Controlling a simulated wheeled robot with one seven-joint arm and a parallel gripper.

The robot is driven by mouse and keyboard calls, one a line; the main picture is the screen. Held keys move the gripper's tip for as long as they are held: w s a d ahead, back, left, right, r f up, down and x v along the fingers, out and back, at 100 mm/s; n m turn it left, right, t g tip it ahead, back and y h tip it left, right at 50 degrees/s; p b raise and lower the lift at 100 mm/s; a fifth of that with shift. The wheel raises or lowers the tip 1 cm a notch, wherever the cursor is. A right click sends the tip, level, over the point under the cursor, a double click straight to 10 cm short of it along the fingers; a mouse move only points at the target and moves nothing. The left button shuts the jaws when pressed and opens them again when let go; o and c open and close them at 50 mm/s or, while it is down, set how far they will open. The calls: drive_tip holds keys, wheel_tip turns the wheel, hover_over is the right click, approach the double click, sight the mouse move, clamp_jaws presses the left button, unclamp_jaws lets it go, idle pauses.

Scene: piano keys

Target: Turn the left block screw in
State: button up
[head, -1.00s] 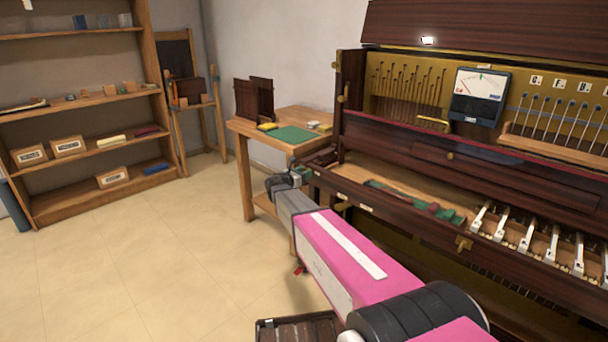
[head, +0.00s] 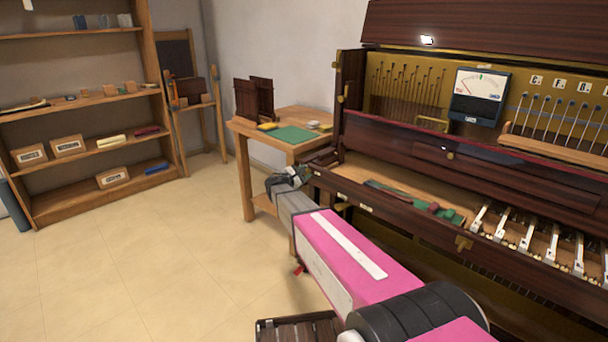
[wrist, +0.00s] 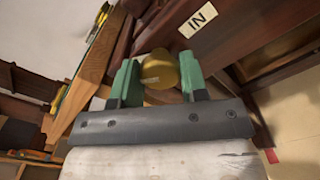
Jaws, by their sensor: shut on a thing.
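The left block screw (wrist: 160,70) shows in the wrist view as a round brass knob at the left end of the piano. My gripper (wrist: 159,63) has its two green fingers on either side of the knob and is shut on it. An "IN" label (wrist: 198,19) is on the dark wood just beyond the knob. In the head view my gripper (head: 291,177) is at the piano's left front corner, and the screw is hidden there.
The piano (head: 425,228) stands open on the right, with a green strip and red tool on its key bed. A wooden side table (head: 262,124) with a green mat stands close behind my gripper. Shelves (head: 85,100) line the left wall. The floor at left is clear.

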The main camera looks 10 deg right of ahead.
drive_tip(key=m, duration=2.8)
drive_tip(key=shift+s+f, duration=0.1)
drive_tip(key=shift+m, duration=0.4)
drive_tip(key=o, duration=0.9)
drive_tip(key=v, duration=1)
drive_tip(key=shift+s+a, duration=0.2)
drive_tip(key=shift+a, duration=0.1)
